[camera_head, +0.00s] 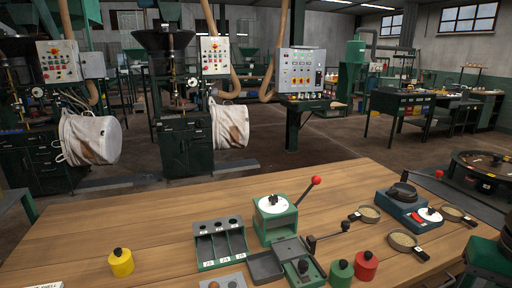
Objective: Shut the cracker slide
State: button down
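A green device (274,222) with a white round top and a black knob stands near the middle of the wooden table; I take it to be the cracker. A lever with a red ball (315,181) rises from its right side. A grey flat piece (288,247) lies at its front, and I cannot tell whether this is the slide or how far open it is. A lower green block (303,274) with a black knob and a shallow grey tray (264,266) sit before it. My gripper is not in view.
A grey compartment tray (219,243) stands left of the cracker, and a yellow weight (121,262) farther left. Green (341,274) and red (365,266) knobbed pieces stand at front right. Pans (404,240) and a blue scale (404,203) are to the right. The table's left part is largely clear.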

aim_at(289, 251)
jog(key=u, duration=0.7)
jog(key=k, duration=1.35)
jog(key=z, duration=0.65)
jog(key=i, duration=1)
